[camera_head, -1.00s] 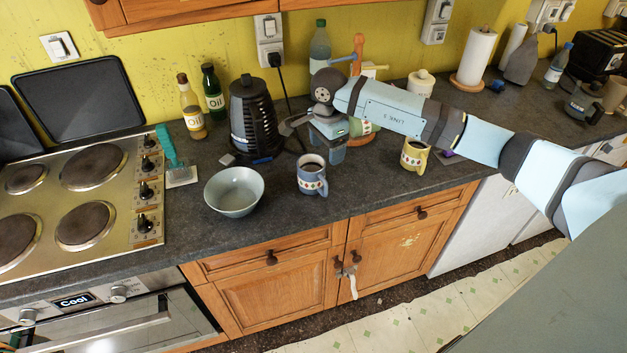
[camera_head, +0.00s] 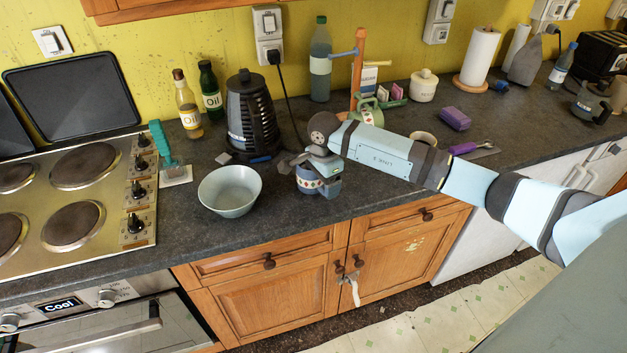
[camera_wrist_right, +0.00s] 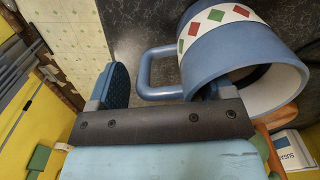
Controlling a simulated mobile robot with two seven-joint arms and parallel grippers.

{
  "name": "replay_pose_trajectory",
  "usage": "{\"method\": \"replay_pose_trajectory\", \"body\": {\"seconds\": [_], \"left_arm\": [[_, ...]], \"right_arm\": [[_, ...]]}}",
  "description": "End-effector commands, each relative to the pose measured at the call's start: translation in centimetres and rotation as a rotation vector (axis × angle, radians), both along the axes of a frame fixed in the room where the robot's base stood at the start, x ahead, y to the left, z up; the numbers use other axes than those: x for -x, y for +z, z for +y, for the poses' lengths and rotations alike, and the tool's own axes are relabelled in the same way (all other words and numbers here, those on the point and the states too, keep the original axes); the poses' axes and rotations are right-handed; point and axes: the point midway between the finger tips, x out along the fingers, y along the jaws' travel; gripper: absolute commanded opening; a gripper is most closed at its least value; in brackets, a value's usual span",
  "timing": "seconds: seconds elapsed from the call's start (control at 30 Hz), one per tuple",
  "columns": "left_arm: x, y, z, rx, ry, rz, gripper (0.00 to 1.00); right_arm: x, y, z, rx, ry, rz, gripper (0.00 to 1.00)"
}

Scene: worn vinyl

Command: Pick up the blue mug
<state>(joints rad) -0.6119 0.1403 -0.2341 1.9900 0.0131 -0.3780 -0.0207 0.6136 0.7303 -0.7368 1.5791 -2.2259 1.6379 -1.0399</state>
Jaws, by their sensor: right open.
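The blue mug (camera_head: 306,184) stands upright on the dark worktop near its front edge, with a white band of red and green diamonds. My right gripper (camera_head: 323,180) is over it in the head view and hides its top and right side. In the right wrist view the blue mug (camera_wrist_right: 208,50) fills the upper right, and its handle lies between the two spread fingers of my right gripper (camera_wrist_right: 165,84). The gripper is open. I cannot tell whether a finger touches the mug. My left gripper is not in view.
A pale bowl (camera_head: 229,191) stands left of the mug, and a black kettle-like appliance (camera_head: 250,115) behind it. A yellow mug (camera_head: 424,137) is mostly hidden behind my right arm. A wooden mug stand (camera_head: 360,65) is at the back. A purple sponge (camera_head: 454,118) lies further right.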

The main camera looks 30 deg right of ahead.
Motion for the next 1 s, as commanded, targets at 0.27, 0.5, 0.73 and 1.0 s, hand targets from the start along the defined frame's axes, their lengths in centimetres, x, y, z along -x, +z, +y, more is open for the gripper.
{"method": "replay_pose_trajectory", "body": {"seconds": [0.27,0.5,0.73,1.0], "left_arm": [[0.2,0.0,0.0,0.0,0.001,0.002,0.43],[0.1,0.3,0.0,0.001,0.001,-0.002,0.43],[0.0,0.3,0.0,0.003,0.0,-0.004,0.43],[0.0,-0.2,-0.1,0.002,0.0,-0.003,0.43]], "right_arm": [[0.0,0.2,0.0,0.0,0.0,-0.002,0.33],[-0.1,0.3,0.0,0.0,0.0,-0.003,0.0],[-0.1,0.5,0.0,0.0,-0.001,-0.003,0.0],[-0.1,3.4,-0.1,0.001,0.001,-0.007,0.0]]}}
